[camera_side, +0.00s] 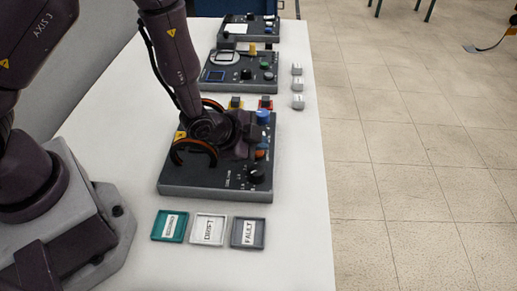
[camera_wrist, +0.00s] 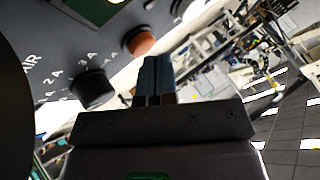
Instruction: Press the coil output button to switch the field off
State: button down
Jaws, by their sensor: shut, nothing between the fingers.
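The dark coil panel (camera_side: 215,190) lies on the white table, with two orange-rimmed coil rings (camera_side: 189,152) standing on it, partly hidden by my arm. Along its right side are a round orange button (camera_side: 261,154), a black knob (camera_side: 256,175) and a blue knob (camera_side: 263,117). In the wrist view the orange button (camera_wrist: 140,42) lies just left of my fingertips, and the black knob (camera_wrist: 92,88) lies lower left. My gripper (camera_wrist: 156,62) is shut and empty, close over the panel's right side. I cannot tell whether it touches anything. No label names the coil output button legibly.
Teal (camera_side: 169,226), white (camera_side: 208,229) and grey (camera_side: 248,232) trays with label cards lie in front of the panel. Two more device panels (camera_side: 238,70) (camera_side: 249,27) stand behind it. Small white blocks (camera_side: 298,85) sit near the table's right edge.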

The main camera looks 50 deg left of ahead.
aim_at(258, 153)
jog(key=shift+r, duration=3.05)
jog(key=s+g, duration=0.1)
jog(key=s+f+n+g, duration=0.2)
jog(key=s, duration=0.1)
jog(key=shift+a+f, duration=0.15)
jog(key=shift+a, duration=0.15)
jog(key=shift+s+a+r+n+g+y, duration=0.15)
jog(key=shift+s+r+n+g, duration=0.2)
jog(key=shift+s, duration=0.1)
jog(key=shift+s+a+r+n+g+y, duration=0.15)
jog(key=shift+s+r+n+g, duration=0.1)
jog(key=shift+s+r, duration=0.15)
jog(key=s+a+r+n, duration=0.3)
jog(key=s+r, duration=0.4)
jog(key=r, duration=0.4)
jog(key=s+a+r+n, duration=0.4)
jog(key=s+r, duration=0.3)
jog(key=r, duration=0.5)
jog(key=shift+s+a+y, duration=0.35)
jog(key=shift+a+y, duration=0.05)
jog(key=shift+a, duration=0.15)
